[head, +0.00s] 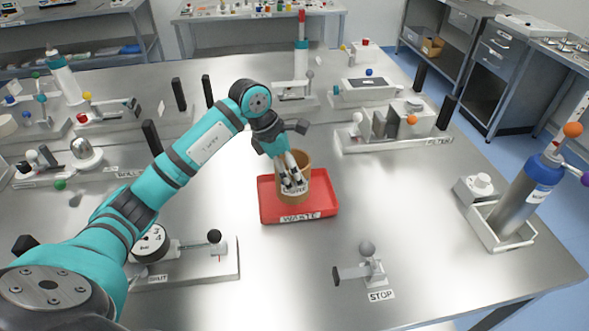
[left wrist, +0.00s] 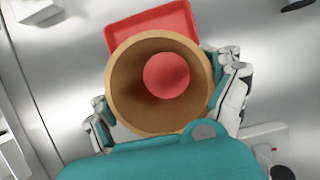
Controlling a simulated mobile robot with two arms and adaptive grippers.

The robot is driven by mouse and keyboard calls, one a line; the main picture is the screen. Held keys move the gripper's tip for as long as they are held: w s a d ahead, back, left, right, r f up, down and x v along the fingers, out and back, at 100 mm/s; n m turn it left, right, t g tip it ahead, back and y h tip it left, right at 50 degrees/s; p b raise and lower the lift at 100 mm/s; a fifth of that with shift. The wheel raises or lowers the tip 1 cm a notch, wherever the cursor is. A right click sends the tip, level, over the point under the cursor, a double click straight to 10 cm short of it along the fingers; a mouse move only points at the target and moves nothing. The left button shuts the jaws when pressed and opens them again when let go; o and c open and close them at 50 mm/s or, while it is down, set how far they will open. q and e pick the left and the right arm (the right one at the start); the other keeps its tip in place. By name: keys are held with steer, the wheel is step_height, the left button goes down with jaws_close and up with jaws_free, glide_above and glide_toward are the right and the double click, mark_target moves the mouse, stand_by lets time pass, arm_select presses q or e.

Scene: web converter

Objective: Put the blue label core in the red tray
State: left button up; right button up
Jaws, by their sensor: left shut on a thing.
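A brown cardboard core (head: 307,168) stands roughly upright over the red tray (head: 322,200), which carries a WASTE label on its front. My left gripper (head: 292,180) is shut on the core, with its fingers around the outside wall. In the left wrist view the fingers sit on both sides of the core (left wrist: 132,70), and the red tray (left wrist: 150,27) shows behind it and through its bore. A small pale label shows low on the core; I see no blue on it. Whether the core touches the tray floor is not clear. My right gripper is not in view.
A lever stand labelled STOP (head: 372,268) is at the front right, and a grey cylinder in a cradle (head: 520,200) at the far right. A dial unit (head: 195,255) is under my left arm. A filter unit (head: 395,130) stands behind right. Bare table surrounds the tray's right side.

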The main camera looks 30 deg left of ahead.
arm_select(q)
steer(key=f+p, duration=0.1)
steer(key=w+f, duration=0.1)
steer(key=f, duration=0.1)
steer(key=shift+w+f+p, duration=0.1)
steer(key=shift+w+p, duration=0.05)
steer(key=shift+p, duration=0.25)
steer(key=shift+f, duration=0.25)
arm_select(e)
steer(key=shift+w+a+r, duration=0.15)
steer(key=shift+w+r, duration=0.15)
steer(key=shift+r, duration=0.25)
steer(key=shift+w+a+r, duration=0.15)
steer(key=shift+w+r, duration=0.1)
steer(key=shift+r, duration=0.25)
arm_select(q)
steer(key=shift+f, duration=0.1)
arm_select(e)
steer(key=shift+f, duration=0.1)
arm_select(q)
steer(key=o, duration=1)
steer(key=shift+a, duration=0.1)
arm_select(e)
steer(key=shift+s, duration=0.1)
